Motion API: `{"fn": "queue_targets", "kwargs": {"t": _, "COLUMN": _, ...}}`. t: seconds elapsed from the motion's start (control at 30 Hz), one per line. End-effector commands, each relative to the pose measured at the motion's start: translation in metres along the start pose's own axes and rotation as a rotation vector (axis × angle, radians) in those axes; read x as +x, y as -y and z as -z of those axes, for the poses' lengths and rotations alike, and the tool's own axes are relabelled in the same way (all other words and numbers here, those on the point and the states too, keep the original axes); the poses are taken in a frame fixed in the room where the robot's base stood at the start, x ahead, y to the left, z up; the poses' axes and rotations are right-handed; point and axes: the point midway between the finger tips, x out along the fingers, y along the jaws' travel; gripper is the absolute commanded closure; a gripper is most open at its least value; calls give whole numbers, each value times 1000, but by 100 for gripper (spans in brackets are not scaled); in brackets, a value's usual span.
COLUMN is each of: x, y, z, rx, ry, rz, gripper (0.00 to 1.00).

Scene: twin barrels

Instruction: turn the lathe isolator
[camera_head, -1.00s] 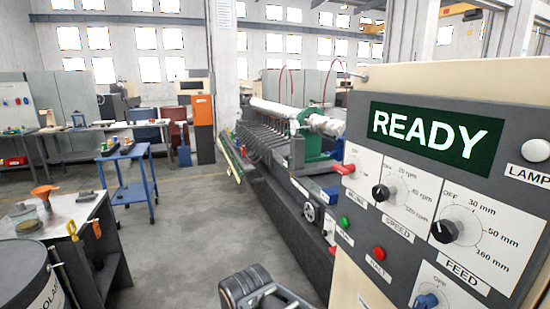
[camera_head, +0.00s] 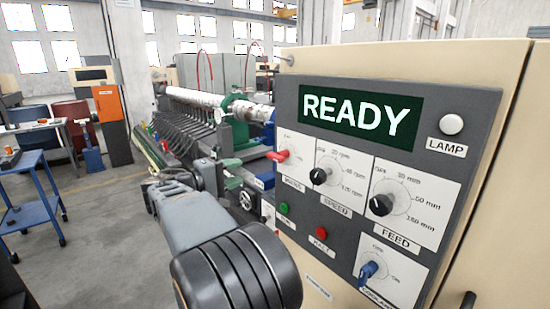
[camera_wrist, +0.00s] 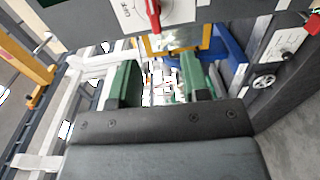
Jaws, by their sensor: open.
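The lathe's control panel (camera_head: 350,115) fills the right of the head view, with a lit green READY display. A red lever switch (camera_head: 278,156) sits on a white dial plate at the panel's left edge, its lever lying roughly sideways; its small label is hard to read. It is probably the isolator. In the wrist view a red lever (camera_wrist: 153,15) hangs from a white plate at the top edge, partly cut off. My gripper (camera_wrist: 160,82) is open, its two green-faced fingers apart below the lever, with nothing seen between them.
The panel also carries a speed knob (camera_head: 319,176), a feed knob (camera_head: 381,205), a blue switch (camera_head: 369,270), a green button (camera_head: 283,209) and a red button (camera_head: 321,232). A blue trolley (camera_head: 28,190) stands at left on open floor.

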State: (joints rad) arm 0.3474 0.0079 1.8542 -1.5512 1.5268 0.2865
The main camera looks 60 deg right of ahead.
Motion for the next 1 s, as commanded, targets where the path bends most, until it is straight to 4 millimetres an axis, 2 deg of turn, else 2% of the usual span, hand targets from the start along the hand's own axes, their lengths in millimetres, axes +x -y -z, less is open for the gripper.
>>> {"fn": "queue_targets", "kwargs": {"t": 0.13, "x": 19, "y": -8, "z": 1, "rx": 4, "ry": 16, "rz": -34, "gripper": 57}}
{"fn": "queue_targets", "kwargs": {"t": 0.6, "x": 106, "y": -11, "z": -1, "rx": 2, "ry": 15, "rz": -32, "gripper": 57}}
{"fn": "queue_targets", "kwargs": {"t": 0.8, "x": 128, "y": -11, "z": -1, "rx": 4, "ry": 13, "rz": -32, "gripper": 57}}
{"fn": "queue_targets", "kwargs": {"t": 1.0, "x": 138, "y": -10, "z": -1, "rx": 3, "ry": 11, "rz": -31, "gripper": 57}}
